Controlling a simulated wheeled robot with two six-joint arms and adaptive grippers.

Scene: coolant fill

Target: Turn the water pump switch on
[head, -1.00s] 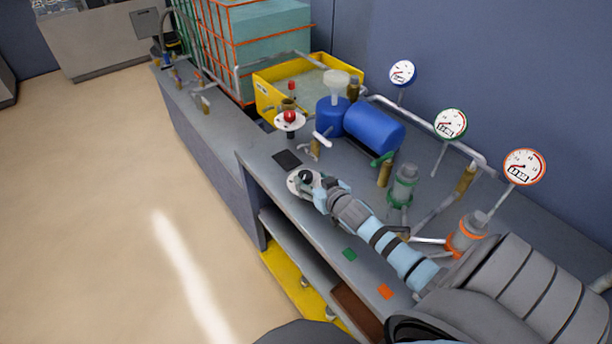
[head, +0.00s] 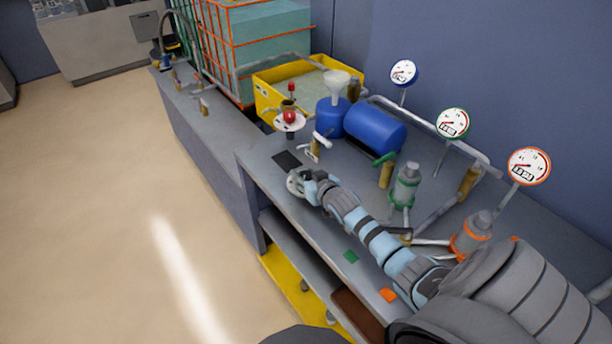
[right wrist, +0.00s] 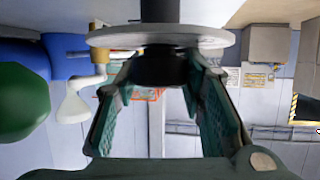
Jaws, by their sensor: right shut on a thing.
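A round pale disc (head: 293,183) with a dark knob stands near the front edge of the grey bench. I take it as the water pump switch, but I read no label. In the right wrist view the disc (right wrist: 160,37) is seen edge-on, with the black knob (right wrist: 166,66) between the finger pads. My right gripper (head: 307,182) is at the disc, shut on the knob; its fingers (right wrist: 165,76) flank the knob on both sides. In the head view the gripper mostly hides the knob. My left gripper is not in view.
A red knob on a white disc (head: 289,118) stands farther back. The floor at left is clear.

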